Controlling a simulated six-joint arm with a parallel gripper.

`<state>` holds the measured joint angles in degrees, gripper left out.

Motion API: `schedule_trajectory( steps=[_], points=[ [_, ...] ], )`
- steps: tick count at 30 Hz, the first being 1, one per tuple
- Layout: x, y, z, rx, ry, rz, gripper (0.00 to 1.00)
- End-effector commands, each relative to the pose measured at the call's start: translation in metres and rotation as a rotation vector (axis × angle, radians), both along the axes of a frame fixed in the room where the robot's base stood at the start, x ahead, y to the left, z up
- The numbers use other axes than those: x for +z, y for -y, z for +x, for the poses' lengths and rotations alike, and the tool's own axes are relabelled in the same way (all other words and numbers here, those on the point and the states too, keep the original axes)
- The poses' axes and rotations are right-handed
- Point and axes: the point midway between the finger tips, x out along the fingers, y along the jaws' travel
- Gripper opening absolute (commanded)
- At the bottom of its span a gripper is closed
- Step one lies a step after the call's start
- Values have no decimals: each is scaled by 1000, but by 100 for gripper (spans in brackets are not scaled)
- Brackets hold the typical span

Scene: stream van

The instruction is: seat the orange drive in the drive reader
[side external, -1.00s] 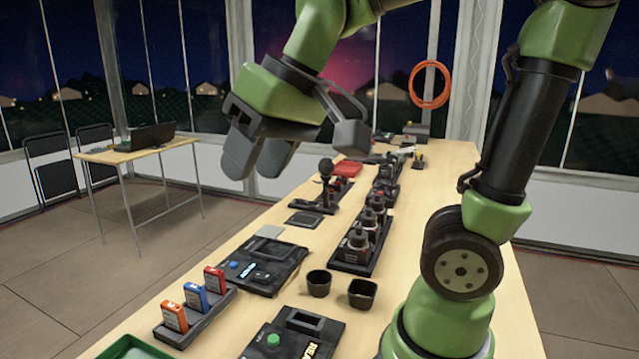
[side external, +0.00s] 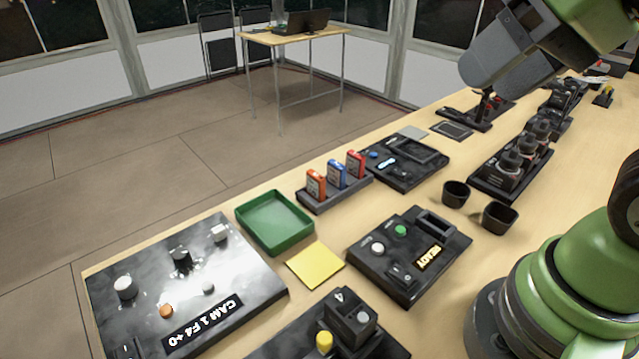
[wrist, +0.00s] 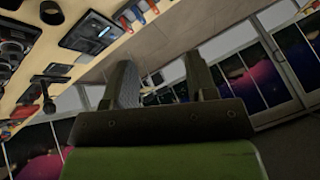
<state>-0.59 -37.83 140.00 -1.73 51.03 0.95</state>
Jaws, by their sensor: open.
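The orange drive (side external: 316,185) stands upright in a dark rack (side external: 334,195), at the left end of a row with a blue drive (side external: 337,174) and a red drive (side external: 355,163). A black unit with a lit READY label and a raised open slot (side external: 434,226) appears to be the drive reader; its slot looks empty. My gripper (side external: 490,70) is open and empty, raised above the bench beyond the drives in the side view. In the wrist view its two fingers (wrist: 162,75) are spread apart, and the small drives show at the top.
A black device with a blue button (side external: 405,160) is behind the rack. A green tray (side external: 274,222), yellow pad (side external: 315,265), camera control panel (side external: 180,290) and joystick-like block (side external: 345,325) are nearer.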

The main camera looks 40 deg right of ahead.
Motion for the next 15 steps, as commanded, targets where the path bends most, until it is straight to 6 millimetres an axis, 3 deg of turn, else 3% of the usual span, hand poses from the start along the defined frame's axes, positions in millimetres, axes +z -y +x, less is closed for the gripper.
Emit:
schedule_trajectory(
  steps=[8,15],
  points=[
    [-10,5,86,38,-137,-130,52],
    [-59,2,165,97,-242,-256,52]
  ],
)
